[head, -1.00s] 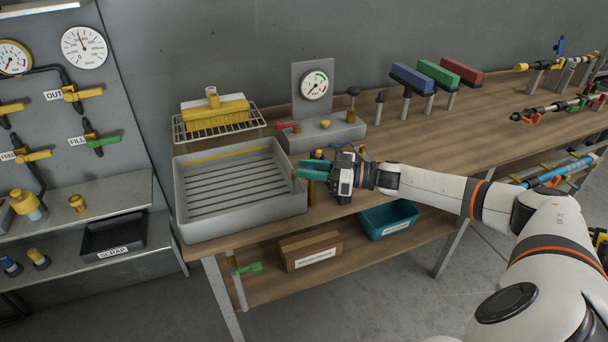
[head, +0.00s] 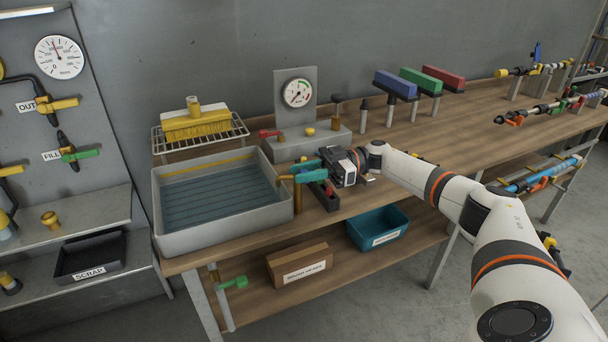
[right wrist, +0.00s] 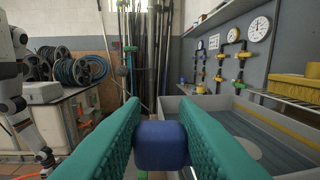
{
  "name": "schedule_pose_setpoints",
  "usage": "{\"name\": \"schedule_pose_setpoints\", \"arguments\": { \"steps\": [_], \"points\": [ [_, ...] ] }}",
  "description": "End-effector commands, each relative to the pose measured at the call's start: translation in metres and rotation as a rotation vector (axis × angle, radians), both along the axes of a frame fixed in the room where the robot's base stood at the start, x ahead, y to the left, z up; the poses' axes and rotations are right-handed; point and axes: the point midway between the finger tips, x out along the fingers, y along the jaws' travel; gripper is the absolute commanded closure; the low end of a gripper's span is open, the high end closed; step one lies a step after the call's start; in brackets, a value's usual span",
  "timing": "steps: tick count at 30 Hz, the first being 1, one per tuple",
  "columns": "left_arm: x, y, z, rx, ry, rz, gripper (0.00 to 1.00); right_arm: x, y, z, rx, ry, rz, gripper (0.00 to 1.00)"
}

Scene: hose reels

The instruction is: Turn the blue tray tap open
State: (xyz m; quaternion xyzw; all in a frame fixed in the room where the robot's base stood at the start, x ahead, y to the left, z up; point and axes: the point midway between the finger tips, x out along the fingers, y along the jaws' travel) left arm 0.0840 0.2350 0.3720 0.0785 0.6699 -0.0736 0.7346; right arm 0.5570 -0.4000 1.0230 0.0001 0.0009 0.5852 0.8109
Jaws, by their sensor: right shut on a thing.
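The grey tray (head: 170,243) stands at the left end of the wooden bench, with clear bluish water over its ribbed floor. The brass tray tap (head: 298,198) stands at its right side, with its spout pointing over the tray. My right gripper (head: 309,172) is at the top of the tap, its teal fingers hiding most of the handle. In the right wrist view, the fingers are shut on the blue tap handle (right wrist: 161,146). A pale round patch (right wrist: 246,148) shows in the tray there. My left gripper is not in view.
A gauge block (head: 300,146) with a red lever stands behind the tap. A rack with a yellow brush (head: 195,125) is behind the tray. A teal bin (head: 378,229) and a cardboard box (head: 300,265) sit on the lower shelf. A wall panel with valves (head: 60,105) is at left.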

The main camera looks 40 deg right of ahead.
Motion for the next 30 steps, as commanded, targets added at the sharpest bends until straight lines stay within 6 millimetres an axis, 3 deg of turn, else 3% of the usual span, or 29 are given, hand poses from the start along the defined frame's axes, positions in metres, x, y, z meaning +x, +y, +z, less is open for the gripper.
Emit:
{"name": "schedule_pose_setpoints", "arguments": {
  "steps": [8,9,12,23,30],
  "points": [
    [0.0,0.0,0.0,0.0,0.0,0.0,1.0,0.0,0.001,0.001,0.003,-0.003,0.001,0.96],
    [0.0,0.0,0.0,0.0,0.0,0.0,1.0,0.0,0.001,0.001,0.003,-0.003,0.001,0.68],
    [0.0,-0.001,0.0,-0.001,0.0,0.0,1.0,0.0,0.001,0.001,0.003,-0.003,0.0,0.52],
    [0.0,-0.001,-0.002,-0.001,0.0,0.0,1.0,-0.001,-0.004,0.0,0.002,-0.002,-0.001,0.51],
    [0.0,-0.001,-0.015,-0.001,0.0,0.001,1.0,-0.013,-0.042,-0.003,0.001,-0.003,-0.005,0.51]
  ]
}}
